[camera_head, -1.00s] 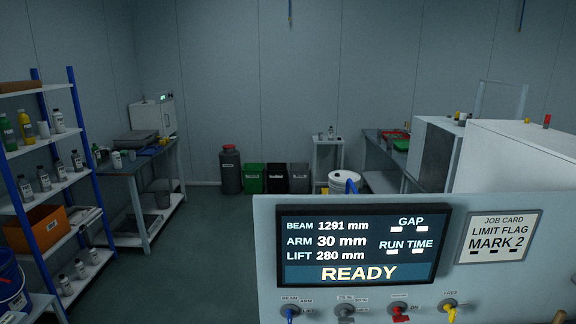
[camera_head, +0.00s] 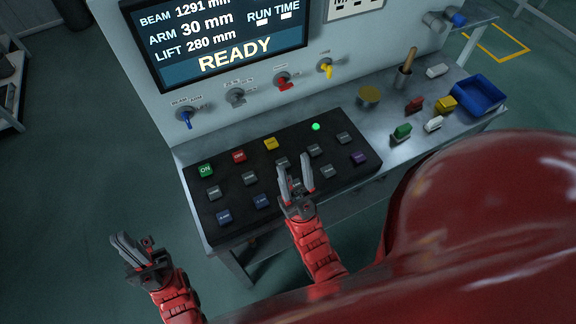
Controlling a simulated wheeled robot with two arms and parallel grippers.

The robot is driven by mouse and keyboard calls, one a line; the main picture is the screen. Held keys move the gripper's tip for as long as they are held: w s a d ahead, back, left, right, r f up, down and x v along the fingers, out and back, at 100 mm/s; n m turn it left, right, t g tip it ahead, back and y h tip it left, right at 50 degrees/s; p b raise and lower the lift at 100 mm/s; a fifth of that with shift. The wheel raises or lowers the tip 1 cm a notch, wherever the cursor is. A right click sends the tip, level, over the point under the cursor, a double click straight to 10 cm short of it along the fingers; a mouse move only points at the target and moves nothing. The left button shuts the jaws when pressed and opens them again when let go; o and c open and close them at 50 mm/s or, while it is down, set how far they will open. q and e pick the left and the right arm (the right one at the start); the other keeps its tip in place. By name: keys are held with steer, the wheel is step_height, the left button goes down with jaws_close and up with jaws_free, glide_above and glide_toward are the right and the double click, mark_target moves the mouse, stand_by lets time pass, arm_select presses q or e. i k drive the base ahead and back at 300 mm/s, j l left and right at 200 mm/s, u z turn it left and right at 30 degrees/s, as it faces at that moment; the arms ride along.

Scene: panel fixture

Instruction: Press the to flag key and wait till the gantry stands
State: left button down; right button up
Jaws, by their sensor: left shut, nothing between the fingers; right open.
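A black key panel (camera_head: 240,184) lies on the bench below the screen, with coloured and grey keys. It has a green ON key (camera_head: 205,170), a red key (camera_head: 239,156), a yellow key (camera_head: 271,143), blue keys and a purple key (camera_head: 359,158). Most key labels are too small to read, so I cannot tell which is the to flag key. The screen (camera_head: 220,40) reads READY. My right gripper (camera_head: 294,167) is open over the panel's middle, covering part of it. My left gripper (camera_head: 127,241) is shut and empty, left of the panel, off the bench.
Switch knobs, including a blue one (camera_head: 187,118) and a yellow one (camera_head: 326,70), stick out below the screen. A green lamp (camera_head: 316,127) glows on the panel. Right of it are loose coloured blocks, a wooden-handled tool (camera_head: 406,70) and a blue tray (camera_head: 477,95).

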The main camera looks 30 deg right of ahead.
mark_target(344, 138)
steer(key=z, duration=1.3)
